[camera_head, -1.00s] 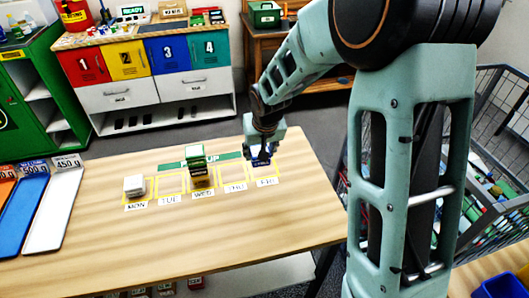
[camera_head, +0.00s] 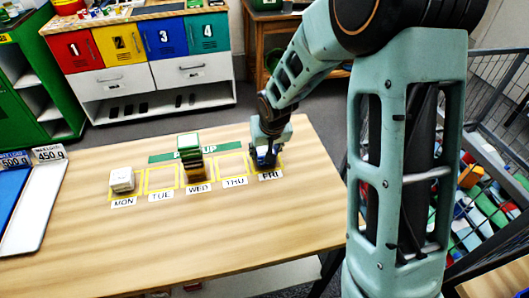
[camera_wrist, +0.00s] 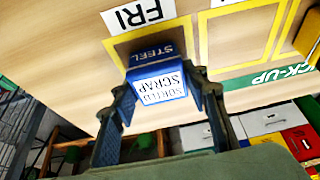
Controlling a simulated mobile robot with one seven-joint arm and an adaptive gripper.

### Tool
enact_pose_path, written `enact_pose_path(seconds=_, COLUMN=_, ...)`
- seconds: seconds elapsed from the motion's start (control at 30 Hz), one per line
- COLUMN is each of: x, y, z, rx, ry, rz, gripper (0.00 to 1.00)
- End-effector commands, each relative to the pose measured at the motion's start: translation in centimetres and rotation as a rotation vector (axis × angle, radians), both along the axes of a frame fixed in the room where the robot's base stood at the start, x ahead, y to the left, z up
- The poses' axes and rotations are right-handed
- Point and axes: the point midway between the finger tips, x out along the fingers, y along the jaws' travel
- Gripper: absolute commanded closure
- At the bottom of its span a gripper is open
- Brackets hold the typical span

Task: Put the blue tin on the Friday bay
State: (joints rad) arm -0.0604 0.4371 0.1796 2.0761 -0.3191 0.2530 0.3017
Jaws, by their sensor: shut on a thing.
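In the head view the blue tin (camera_head: 265,159) is under my gripper (camera_head: 267,146), at the Friday bay. The Friday bay is a yellow outline (camera_wrist: 196,42) with an FRI card (camera_head: 271,175) at its front edge. The tin covers part of the bay. I cannot tell whether its base touches the table.
The TUE bay (camera_head: 161,180) and THU bay (camera_head: 232,165) are empty. Trays (camera_head: 35,208) lie at left. A wire cart (camera_head: 490,170) stands right of the table.

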Motion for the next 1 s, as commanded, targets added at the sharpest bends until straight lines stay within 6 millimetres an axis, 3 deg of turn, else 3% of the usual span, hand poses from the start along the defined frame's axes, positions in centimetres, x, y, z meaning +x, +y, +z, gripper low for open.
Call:
enact_pose_path(seconds=0.27, x=0.1, y=0.0, z=-0.3, rx=0.001, ry=-0.001, rz=-0.001, gripper=0.88)
enact_pose_path(seconds=0.3, x=0.0, y=0.0, z=-0.3, rx=0.0, ry=0.0, rz=-0.001, gripper=0.56)
enact_pose_path(seconds=0.43, x=0.0, y=0.0, z=-0.2, rx=0.0, ry=0.0, rz=-0.001, gripper=0.42)
enact_pose_path(seconds=0.77, x=0.0, y=0.0, z=0.0, rx=0.0, ry=0.0, rz=-0.001, gripper=0.41)
enact_pose_path(seconds=1.0, x=-0.8, y=-0.2, z=2.5, rx=0.001, ry=-0.004, rz=-0.003, gripper=0.41)
